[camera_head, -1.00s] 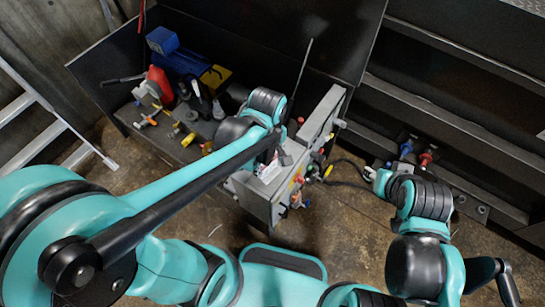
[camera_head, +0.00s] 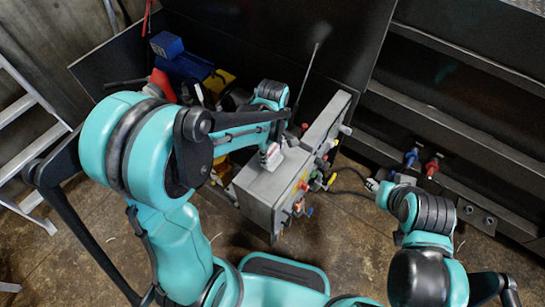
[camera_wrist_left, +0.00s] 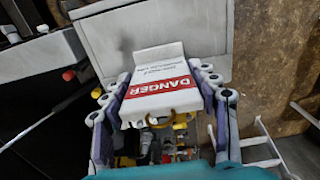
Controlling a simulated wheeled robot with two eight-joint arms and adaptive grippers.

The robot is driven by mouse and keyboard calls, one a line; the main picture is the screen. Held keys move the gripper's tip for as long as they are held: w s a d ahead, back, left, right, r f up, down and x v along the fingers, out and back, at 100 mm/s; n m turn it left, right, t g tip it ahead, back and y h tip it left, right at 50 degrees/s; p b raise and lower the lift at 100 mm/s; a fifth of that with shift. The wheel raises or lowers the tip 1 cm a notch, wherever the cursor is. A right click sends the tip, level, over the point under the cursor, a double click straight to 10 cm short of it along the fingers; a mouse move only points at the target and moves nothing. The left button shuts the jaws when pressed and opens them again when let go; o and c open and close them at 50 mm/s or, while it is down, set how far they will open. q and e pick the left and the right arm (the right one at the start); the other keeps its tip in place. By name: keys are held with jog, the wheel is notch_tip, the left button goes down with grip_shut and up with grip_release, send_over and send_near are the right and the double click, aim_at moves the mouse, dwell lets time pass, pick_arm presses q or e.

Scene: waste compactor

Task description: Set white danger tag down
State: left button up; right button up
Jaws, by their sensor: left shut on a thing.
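The white danger tag (camera_wrist_left: 158,86), with a red DANGER band and a yellow ring at its near end, is between the fingers of my left gripper (camera_wrist_left: 158,78) in the left wrist view. The gripper is shut on it. In the head view the tag (camera_head: 270,157) shows small beside the left gripper (camera_head: 270,150), at the back-left edge of the grey control box (camera_head: 265,190). I cannot tell whether the tag touches the box. My right gripper (camera_head: 373,185) is right of the box; its jaws are too small to read.
The grey box bears coloured buttons and knobs (camera_head: 322,172) on its right side, with a black cable running right. A bin behind holds a blue tool (camera_head: 167,45) and other tools. Red and blue valves (camera_head: 432,166) sit at right. A ladder (camera_head: 30,150) stands left.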

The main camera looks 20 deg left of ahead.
aim_at(272, 157)
pick_arm(q)
notch_tip(272, 157, down, 3)
jog(key=shift+b, duration=0.55)
jog(key=shift+f, duration=0.1)
jog(key=shift+f, duration=0.2)
jog(key=o, duration=1.1)
jog(key=shift+o, duration=0.2)
jog(key=shift+r, duration=0.1)
